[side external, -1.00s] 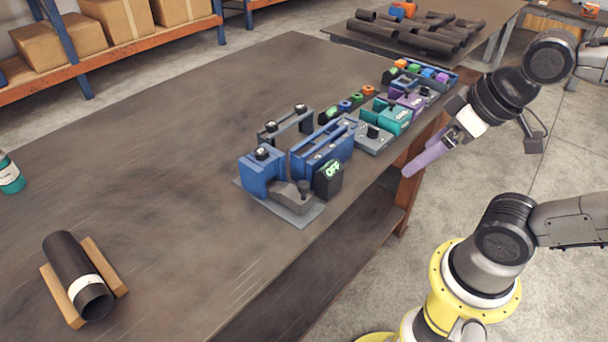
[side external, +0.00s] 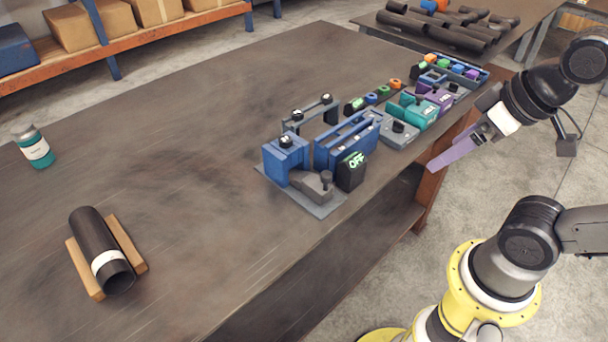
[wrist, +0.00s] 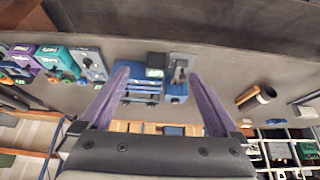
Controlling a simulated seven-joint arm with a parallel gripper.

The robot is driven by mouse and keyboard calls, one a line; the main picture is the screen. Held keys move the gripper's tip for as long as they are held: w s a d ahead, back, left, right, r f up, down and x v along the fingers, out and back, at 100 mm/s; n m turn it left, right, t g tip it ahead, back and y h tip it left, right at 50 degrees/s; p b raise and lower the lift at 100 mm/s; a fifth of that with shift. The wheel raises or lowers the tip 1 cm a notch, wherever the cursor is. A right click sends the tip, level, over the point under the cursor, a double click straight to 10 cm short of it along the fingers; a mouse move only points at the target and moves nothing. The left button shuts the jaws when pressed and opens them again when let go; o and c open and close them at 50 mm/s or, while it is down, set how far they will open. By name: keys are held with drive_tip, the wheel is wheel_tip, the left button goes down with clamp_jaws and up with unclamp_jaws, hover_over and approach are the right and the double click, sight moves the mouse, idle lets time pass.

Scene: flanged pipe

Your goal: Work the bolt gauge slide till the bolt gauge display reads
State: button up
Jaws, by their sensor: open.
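A blue device with a dark block (side external: 351,172) whose green display reads OFF stands near the bench's front edge; a grey lever piece (side external: 313,185) with a dark knob lies beside it on a grey plate. A long blue slotted block (side external: 347,140) stands behind. Teal (side external: 418,112) and purple (side external: 436,97) units with small displays stand farther right, their readings too small to read. I cannot tell which is the bolt gauge. My gripper (side external: 434,165) is open and empty, past the bench's front edge. In the wrist view, its purple fingers (wrist: 158,72) spread apart, with the dark display block (wrist: 155,60) beyond.
A dark pipe (side external: 92,236) with a white band rests on a wooden cradle at the left. A teal-and-white bottle (side external: 36,148) stands behind it. Small coloured parts (side external: 455,68) sit in a rack at the right end. The middle of the bench is clear.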

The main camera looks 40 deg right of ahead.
drive_tip(key=shift+s+r, duration=0.1)
drive_tip(key=shift+s, duration=0.05)
drive_tip(key=c, duration=0.5)
drive_tip(key=shift+n+g, duration=0.3)
drive_tip(key=shift+g, duration=0.2)
drive_tip(key=w+r, duration=0.2)
drive_tip(key=r, duration=0.1)
drive_tip(key=w+r, duration=0.1)
drive_tip(key=shift+w+a+r, duration=0.25)
drive_tip(key=shift+w, duration=0.05)
drive_tip(key=shift+c, duration=0.4)
drive_tip(key=n+g, duration=0.2)
drive_tip(key=g, duration=0.3)
hover_over(326, 174)
wheel_tip(326, 174, down, 4)
wheel_tip(326, 174, down, 13)
drive_tip(key=shift+f, duration=0.2)
clamp_jaws()
